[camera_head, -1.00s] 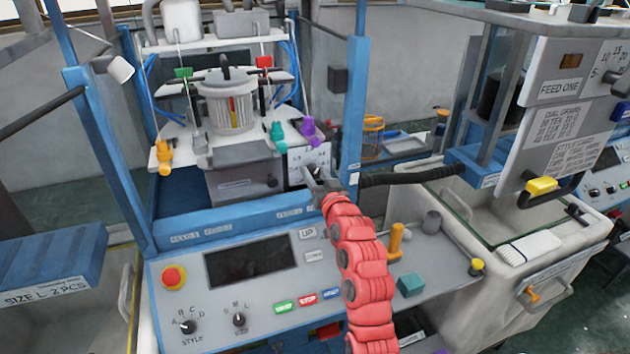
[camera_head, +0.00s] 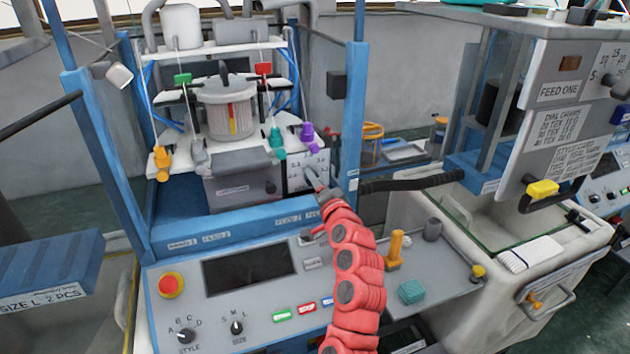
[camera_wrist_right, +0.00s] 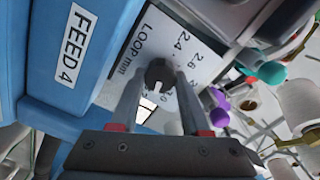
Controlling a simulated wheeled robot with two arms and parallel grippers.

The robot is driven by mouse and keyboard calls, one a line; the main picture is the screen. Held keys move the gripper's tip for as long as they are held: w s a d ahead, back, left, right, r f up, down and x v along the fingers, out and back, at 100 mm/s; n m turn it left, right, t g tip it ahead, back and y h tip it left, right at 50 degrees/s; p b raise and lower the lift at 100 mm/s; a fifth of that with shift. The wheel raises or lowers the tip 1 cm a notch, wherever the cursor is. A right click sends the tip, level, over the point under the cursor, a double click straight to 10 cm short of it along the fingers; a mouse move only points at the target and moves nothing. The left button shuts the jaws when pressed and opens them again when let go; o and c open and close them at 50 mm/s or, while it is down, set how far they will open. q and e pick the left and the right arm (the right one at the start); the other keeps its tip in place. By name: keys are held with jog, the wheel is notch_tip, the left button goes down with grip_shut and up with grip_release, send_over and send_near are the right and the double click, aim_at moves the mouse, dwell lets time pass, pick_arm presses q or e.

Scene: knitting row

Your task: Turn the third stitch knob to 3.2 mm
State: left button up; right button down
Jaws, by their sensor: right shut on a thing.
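My right gripper (camera_head: 316,182) reaches the white dial plate (camera_head: 296,178) on the right front of the knitting machine. In the right wrist view, its two fingers (camera_wrist_right: 158,86) are shut on a small dark round knob (camera_wrist_right: 158,70). A white pointer mark on the knob faces down in that view, between the fingers. The dial plate (camera_wrist_right: 130,62) reads "LOOP mm", with 2.4 and 2.6 legible; the fingers partly hide the lower numbers, so the exact setting cannot be read. A "FEED 4" label (camera_wrist_right: 75,45) is on the blue frame beside it. My left gripper is not in view.
The blue frame post (camera_head: 352,110) and a black handle bar (camera_head: 410,183) stand close to the right of my gripper. Purple (camera_head: 307,133) and teal (camera_head: 276,140) yarn guides hang just above the plate. The control panel (camera_head: 225,310) lies below.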

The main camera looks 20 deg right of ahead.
jog(key=shift+f+m, duration=0.1)
jog(key=shift+m, duration=0.4)
jog(key=shift+c, duration=1.9)
grip_release()
jog(key=s+p, duration=0.5)
jog(key=s, duration=1.2)
jog(key=shift+s+d, duration=0.2)
jog(key=shift+d, duration=0.1)
